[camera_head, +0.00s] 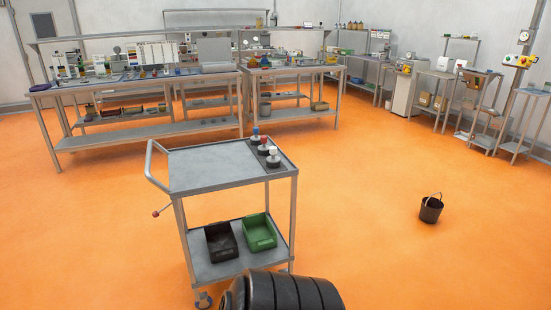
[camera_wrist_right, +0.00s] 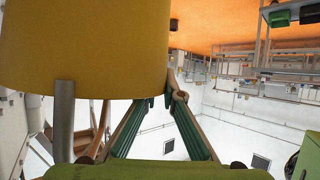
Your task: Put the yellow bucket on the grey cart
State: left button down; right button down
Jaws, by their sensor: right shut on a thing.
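The yellow bucket (camera_wrist_right: 85,45) fills the upper left of the right wrist view, very close to the camera. My right gripper (camera_wrist_right: 165,97) is in that view, its green-edged fingers closing toward each other beside the bucket. It is shut on the bucket; the exact contact is partly hidden. The grey cart (camera_head: 205,171) stands in the middle of the head view. Its top is mostly bare, with several small knobbed pieces (camera_head: 262,148) along the right side. My left gripper is in neither view, and the yellow bucket does not show in the head view.
The cart's lower shelf holds a black bin (camera_head: 221,241) and a green bin (camera_head: 259,232). A black bucket (camera_head: 431,209) stands on the orange floor at the right. Workbenches (camera_head: 150,132) line the back. The floor around the cart is mostly clear.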

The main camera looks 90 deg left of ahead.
aim_at(207, 164)
jog(key=u, duration=3.1)
jog(key=i+j+u, duration=0.2)
jog(key=i, duration=0.35)
jog(key=i+u, duration=0.2)
jog(key=i, duration=0.35)
